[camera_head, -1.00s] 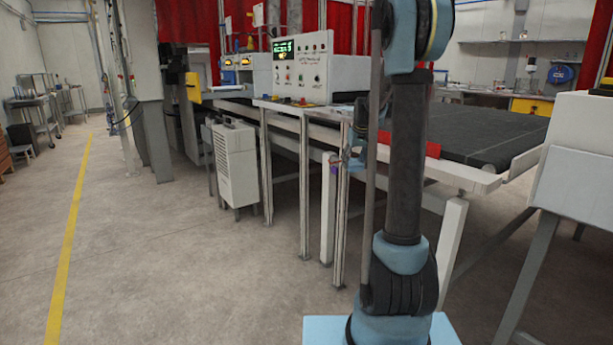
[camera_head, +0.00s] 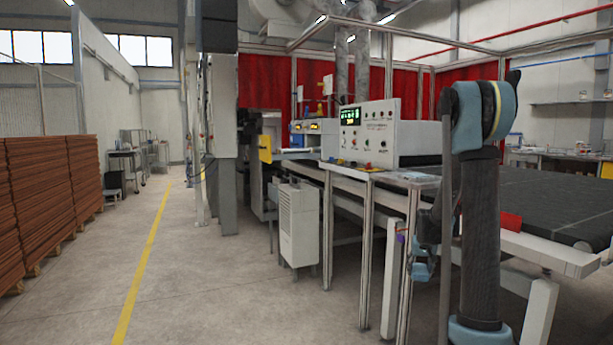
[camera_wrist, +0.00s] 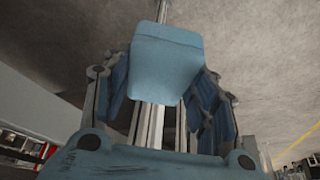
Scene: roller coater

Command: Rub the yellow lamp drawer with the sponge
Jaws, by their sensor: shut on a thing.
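A light blue block (camera_wrist: 166,62), which looks like the sponge, sits between the fingers of my gripper (camera_wrist: 160,85) in the wrist view. My gripper is shut on it, above the concrete floor. In the head view my gripper (camera_head: 424,265) is a small blue shape beside the near end of the machine, partly hidden by my arm; I cannot make out the block there. A yellow panel (camera_head: 265,148), which may be the yellow lamp drawer, shows on the machine's far side, well away from my gripper.
A control box (camera_head: 365,135) with a green display stands on the conveyor frame. A white cabinet (camera_head: 299,222) stands below it on the floor. Brown board stacks (camera_head: 50,205) line the left. The floor aisle along the yellow line (camera_head: 150,260) is clear.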

